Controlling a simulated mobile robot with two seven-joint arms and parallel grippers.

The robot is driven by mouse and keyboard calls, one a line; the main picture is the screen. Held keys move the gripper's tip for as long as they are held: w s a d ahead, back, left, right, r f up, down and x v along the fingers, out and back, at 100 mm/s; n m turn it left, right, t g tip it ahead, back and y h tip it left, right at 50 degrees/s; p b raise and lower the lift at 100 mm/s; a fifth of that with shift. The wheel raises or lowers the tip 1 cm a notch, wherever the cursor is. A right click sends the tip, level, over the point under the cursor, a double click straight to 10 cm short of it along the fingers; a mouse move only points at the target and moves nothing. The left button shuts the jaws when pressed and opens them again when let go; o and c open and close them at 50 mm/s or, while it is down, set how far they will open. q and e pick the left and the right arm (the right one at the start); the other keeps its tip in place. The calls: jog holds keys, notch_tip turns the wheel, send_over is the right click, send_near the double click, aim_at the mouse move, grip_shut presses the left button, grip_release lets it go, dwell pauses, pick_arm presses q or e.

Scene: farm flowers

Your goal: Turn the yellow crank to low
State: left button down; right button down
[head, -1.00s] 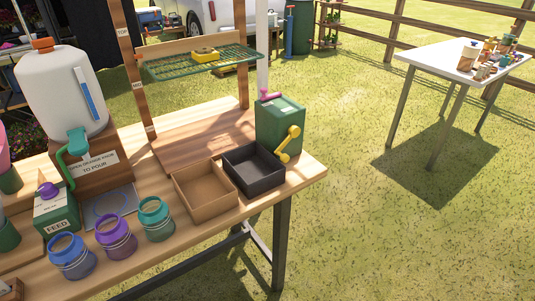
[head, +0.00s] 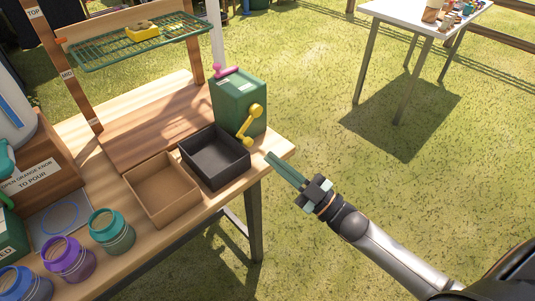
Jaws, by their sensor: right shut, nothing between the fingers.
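The yellow crank (head: 248,125) is on the right-front side of a green box (head: 231,95) at the right end of the wooden bench. Its arm slants, with one knob at the upper right and the other end at the lower left. A pink handle (head: 226,71) is on top of the box. My right gripper (head: 272,160) comes in from the lower right, with its greenish fingers together and empty. Its tips appear just below and right of the crank, by the bench's right corner; no contact shows. My left gripper is not in view.
A black tray (head: 247,165) and a brown tray (head: 138,188) sit left of and in front of the box. Several jars (head: 111,232) stand at the lower left. A green wire shelf (head: 95,56) rises behind. Grass right of the bench is clear up to a white table (head: 412,12).

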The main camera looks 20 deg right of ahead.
notch_tip(320, 180, up, 3)
send_over(251, 145)
jog(key=s+a, duration=0.2)
jog(key=s, duration=0.1)
jog(key=f, duration=0.1)
jog(key=d+f, duration=0.1)
jog(key=f, duration=0.1)
jog(key=shift+w+d, duration=0.15)
jog(key=shift+w, duration=0.25)
jog(key=shift+w+d+f, duration=0.1)
jog(key=shift+d+f, duration=0.1)
jog(key=shift+f, duration=0.05)
jog(key=f+n, duration=0.1)
jog(key=d+n+g+b, duration=0.1)
jog(key=f+n+y+b, duration=0.1)
jog(key=n, duration=0.1)
jog(key=shift+w+d+f+g, duration=0.25)
jog(key=shift+f+g, duration=0.05)
jog(key=shift+f, duration=0.05)
jog(key=shift+w+d+n+g, duration=0.15)
jog(key=shift+n+g, duration=0.25)
jog(key=shift+n, duration=0.5)
jog(key=shift+d+f+n+g, duration=0.15)
jog(key=shift+n+g, duration=0.15)
jog(key=shift+n, duration=0.3)
